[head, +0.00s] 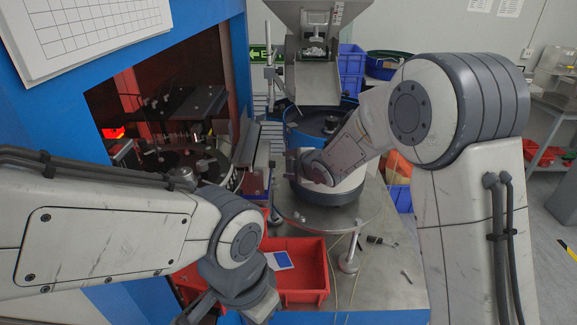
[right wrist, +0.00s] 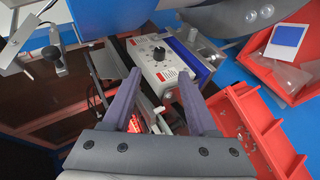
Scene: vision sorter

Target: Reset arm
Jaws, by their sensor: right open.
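My right gripper (right wrist: 160,76) is open in the right wrist view, with its two dark fingers apart and nothing between them. Beyond the fingertips is a white control box (right wrist: 160,60) with a black knob and a blue side. In the head view my right arm reaches in from the right to the round feeder bowl; its fingers cannot be made out there. My left arm comes in from the left, and its wrist is low in the picture above a red bin. My left gripper (head: 203,307) is partly cut off at the bottom edge, and its opening is unclear.
A red bin (head: 318,270) holds a blue-and-white card (head: 279,260). A metal hopper (head: 313,70) stands above the round feeder (head: 335,190). A blue machine frame (head: 75,95) is at the left. Blue crates (head: 352,62) are behind. Small tools lie on the metal table (head: 385,285).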

